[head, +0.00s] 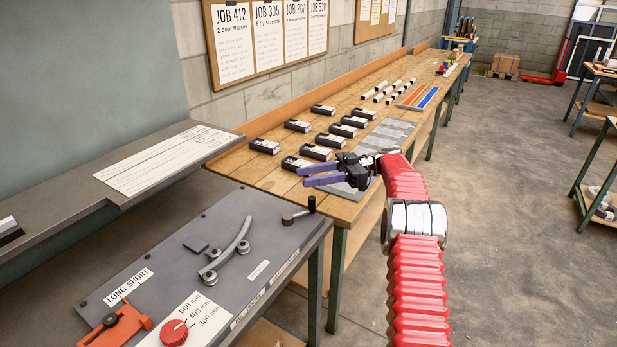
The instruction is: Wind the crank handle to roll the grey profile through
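The crank handle (311,204) is a dark upright grip on a short arm, at the far right corner of the grey bench top (255,275). The grey profile (238,238) is a curved bar lying among small rollers (210,276) to the left of the crank. My gripper (302,176) has purple fingers that point left, with a gap between them. It shows above the crank handle in the picture, in front of the wooden bench, apart from the handle and empty. How high it is above the bench cannot be told.
The grey bench also carries a red dial (174,332) with length marks and an orange clamp (115,326). A wooden bench (345,209) behind holds several black boxes (316,152) and grey plates. A grey shelf (160,165) stands at left.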

